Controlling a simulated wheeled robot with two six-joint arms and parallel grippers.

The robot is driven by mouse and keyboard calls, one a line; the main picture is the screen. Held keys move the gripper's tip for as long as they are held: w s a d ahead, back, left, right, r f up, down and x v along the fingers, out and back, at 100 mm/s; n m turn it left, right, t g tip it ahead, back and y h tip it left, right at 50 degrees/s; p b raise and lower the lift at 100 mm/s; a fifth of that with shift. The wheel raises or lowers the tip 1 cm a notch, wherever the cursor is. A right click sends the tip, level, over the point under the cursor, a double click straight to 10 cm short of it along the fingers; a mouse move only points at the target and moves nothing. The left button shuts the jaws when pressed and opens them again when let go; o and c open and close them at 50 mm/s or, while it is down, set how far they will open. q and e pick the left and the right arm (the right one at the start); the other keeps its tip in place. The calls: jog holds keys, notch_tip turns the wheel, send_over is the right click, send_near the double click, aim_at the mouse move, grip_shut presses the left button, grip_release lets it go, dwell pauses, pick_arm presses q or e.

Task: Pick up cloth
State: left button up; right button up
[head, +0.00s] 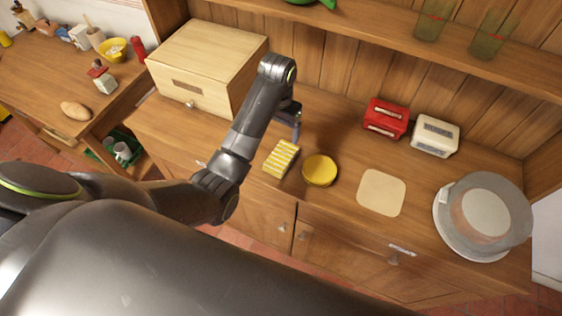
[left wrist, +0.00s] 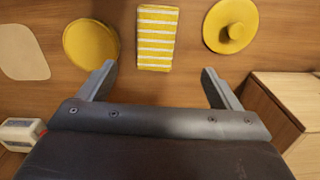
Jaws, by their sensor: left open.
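The cloth (head: 281,158) is a folded yellow and white striped rectangle lying flat on the wooden counter. It also shows in the left wrist view (left wrist: 156,38), at the top centre. My left gripper (head: 293,120) is above the counter at the cloth's back side, pointing down. In the left wrist view its two fingers (left wrist: 159,73) are spread wide, with nothing between them. The cloth lies ahead of the gap, roughly centred between the fingers and apart from them. My right gripper is not in view.
A round yellow dish (head: 319,170) stands close beside the cloth. A yellow knobbed lid (left wrist: 231,25) lies on its other side. A wooden bread box (head: 215,60), cream board (head: 381,192), red toaster (head: 386,118), white toaster (head: 435,136) and covered cake stand (head: 458,238) share the counter.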

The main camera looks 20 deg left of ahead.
pick_arm(q)
jog(key=b, duration=0.3)
send_over(280, 157)
jog(key=f, duration=0.4)
jog(key=shift+a+f, duration=0.25)
jog(key=shift+f, duration=0.05)
notch_tip(280, 157, down, 3)
jog(key=shift+f+p, duration=0.15)
jog(key=shift+p, duration=0.15)
jog(key=shift+d+f+p, duration=0.1)
jog(key=shift+f+p, duration=0.25)
jog(key=shift+f, duration=0.45)
jog(key=shift+d+f+p, duration=0.15)
jog(key=shift+f+p, duration=0.25)
jog(key=shift+f, duration=1.7)
jog(key=c, duration=1.1)
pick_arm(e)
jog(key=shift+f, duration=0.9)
pick_arm(q)
jog(key=shift+o, duration=0.2)
jog(key=shift+r, duration=0.15)
notch_tip(280, 157, up, 10)
jog(key=b, duration=0.1)
jog(key=shift+b, duration=0.3)
jog(key=o, duration=0.5)
jog(key=shift+c, duration=0.2)
jog(key=c, duration=0.4)
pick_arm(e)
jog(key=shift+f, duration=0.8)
